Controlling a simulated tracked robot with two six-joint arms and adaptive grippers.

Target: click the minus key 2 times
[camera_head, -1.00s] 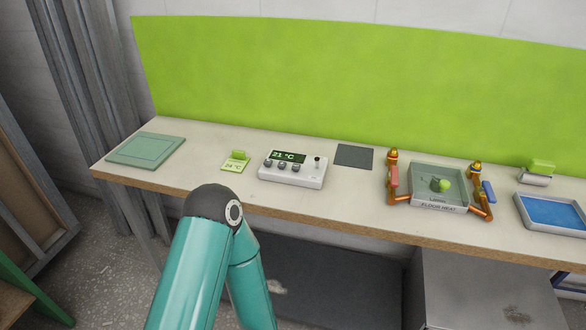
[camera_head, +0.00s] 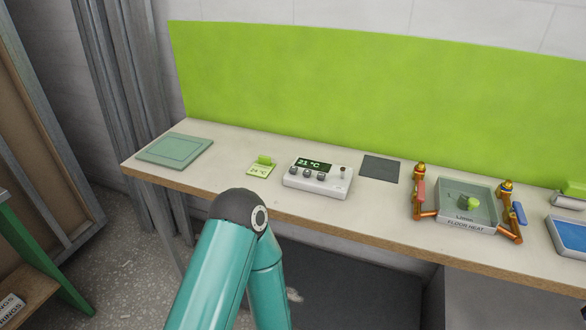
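A white control box (camera_head: 318,179) with a dark display reading 21 °C (camera_head: 314,163) stands on the bench. Several round dark keys line its front, and a small knob or lever stands at its right end. I cannot read which key is the minus key. A green card (camera_head: 261,168) reading 24 °C stands just left of the box. A teal arm of mine with a dark joint rises in front of the bench, below and left of the box. Neither gripper shows in this view.
The bench (camera_head: 230,187) also carries a flat green panel (camera_head: 175,150) at left and a dark square mat (camera_head: 380,168) right of the box. Further right are a floor heat tray (camera_head: 465,204) with orange pipe fittings and a blue tray (camera_head: 570,236). A green backboard (camera_head: 370,90) stands behind.

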